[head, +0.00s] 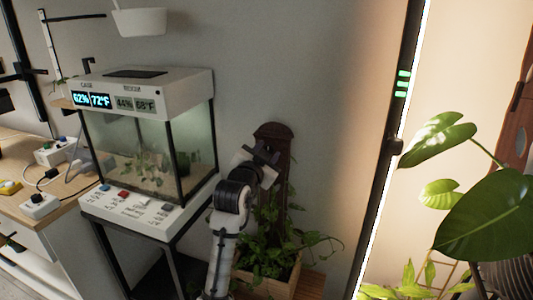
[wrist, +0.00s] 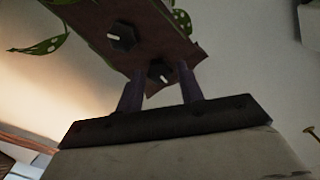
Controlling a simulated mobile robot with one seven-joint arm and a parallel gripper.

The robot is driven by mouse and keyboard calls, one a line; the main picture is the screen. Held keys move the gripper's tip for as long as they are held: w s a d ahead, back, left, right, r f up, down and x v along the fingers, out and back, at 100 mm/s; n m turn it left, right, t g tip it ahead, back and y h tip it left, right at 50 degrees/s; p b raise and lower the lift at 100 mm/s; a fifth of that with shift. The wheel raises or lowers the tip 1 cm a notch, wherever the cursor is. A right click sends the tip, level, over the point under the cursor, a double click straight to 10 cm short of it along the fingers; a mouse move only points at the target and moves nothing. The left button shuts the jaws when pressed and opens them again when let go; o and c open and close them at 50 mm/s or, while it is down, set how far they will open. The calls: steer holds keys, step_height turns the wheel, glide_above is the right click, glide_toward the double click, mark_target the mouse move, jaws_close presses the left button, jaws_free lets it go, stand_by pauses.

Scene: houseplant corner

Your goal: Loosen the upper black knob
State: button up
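In the wrist view the plank (wrist: 155,40) slants across the top and carries two black hexagonal knobs with pale marks. One knob (wrist: 160,73), near the plank's end, shows between my fingers; it looks like the upper one. The other knob (wrist: 122,37) is farther along the plank. My gripper (wrist: 161,80) is open, with visible gaps beside the nearer knob; contact is unclear. In the head view my gripper (head: 264,154) is at the plank's upper part and hides the knobs.
A wooden planter (head: 268,282) with trailing leaves stands below my arm. A glass terrarium (head: 150,150) on a white switch panel (head: 140,212) is close on the left. A black post (head: 388,150) with a bright strip and a large leafy plant (head: 490,220) are at right.

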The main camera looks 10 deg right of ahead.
steer(key=shift+o, duration=1)
steer(key=b+v, duration=0.3)
steer(key=v, duration=1)
steer(key=shift+s+a, duration=0.25)
steer(key=shift+s, duration=0.1)
